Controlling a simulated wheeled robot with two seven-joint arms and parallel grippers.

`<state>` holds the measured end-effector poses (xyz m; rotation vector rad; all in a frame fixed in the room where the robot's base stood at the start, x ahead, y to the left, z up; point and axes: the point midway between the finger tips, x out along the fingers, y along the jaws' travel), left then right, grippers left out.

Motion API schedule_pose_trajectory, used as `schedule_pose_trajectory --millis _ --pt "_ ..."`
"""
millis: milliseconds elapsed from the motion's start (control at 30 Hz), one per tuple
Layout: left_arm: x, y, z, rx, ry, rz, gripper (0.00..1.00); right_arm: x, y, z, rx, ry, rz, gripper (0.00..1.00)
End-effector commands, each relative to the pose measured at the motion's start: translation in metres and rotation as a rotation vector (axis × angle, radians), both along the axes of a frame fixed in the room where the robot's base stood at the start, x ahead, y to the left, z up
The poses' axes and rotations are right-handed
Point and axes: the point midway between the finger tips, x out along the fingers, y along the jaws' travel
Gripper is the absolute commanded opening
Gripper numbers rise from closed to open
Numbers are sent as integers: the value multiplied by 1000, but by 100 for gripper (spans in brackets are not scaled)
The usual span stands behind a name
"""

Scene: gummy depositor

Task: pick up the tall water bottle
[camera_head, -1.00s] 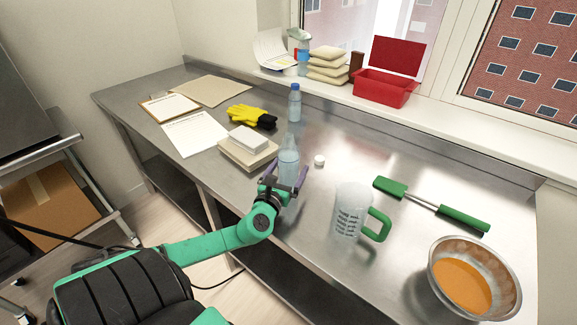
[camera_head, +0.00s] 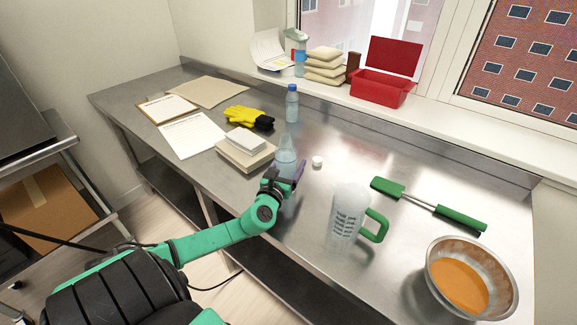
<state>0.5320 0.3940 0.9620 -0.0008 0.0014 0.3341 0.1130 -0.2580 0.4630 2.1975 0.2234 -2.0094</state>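A tall clear bottle (camera_head: 287,152) with no cap on it stands upright near the front edge of the counter. My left gripper (camera_head: 286,179) is at its lower half, with a purple finger along the bottle's right side. The other finger is mostly hidden, so I cannot tell whether the fingers press on the bottle. A smaller clear bottle (camera_head: 292,104) with a blue cap stands further back. A white cap (camera_head: 318,162) lies to the right of the tall bottle. My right gripper is not in view.
A measuring jug (camera_head: 346,212) and a steel bowl (camera_head: 437,262) of orange liquid stand to the right. A green-handled spatula (camera_head: 420,202) lies behind them. White boxes (camera_head: 244,160) and yellow-black gloves (camera_head: 248,117) are left of the bottles. The metal counter (camera_head: 340,135) is bare behind the jug.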

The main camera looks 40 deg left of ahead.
Motion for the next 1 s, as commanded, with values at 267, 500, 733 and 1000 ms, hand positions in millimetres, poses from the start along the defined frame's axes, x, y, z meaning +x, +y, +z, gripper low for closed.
schedule_pose_trajectory --millis 267,500,733,1000 --pt "0 -1 63 0 -6 -2 0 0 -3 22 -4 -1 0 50" --pt "0 -2 151 7 -4 -7 0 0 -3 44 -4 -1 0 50" --pt "0 -1 193 4 -3 -3 0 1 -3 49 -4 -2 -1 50" --pt "0 0 198 2 -3 0 0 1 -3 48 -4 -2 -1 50"
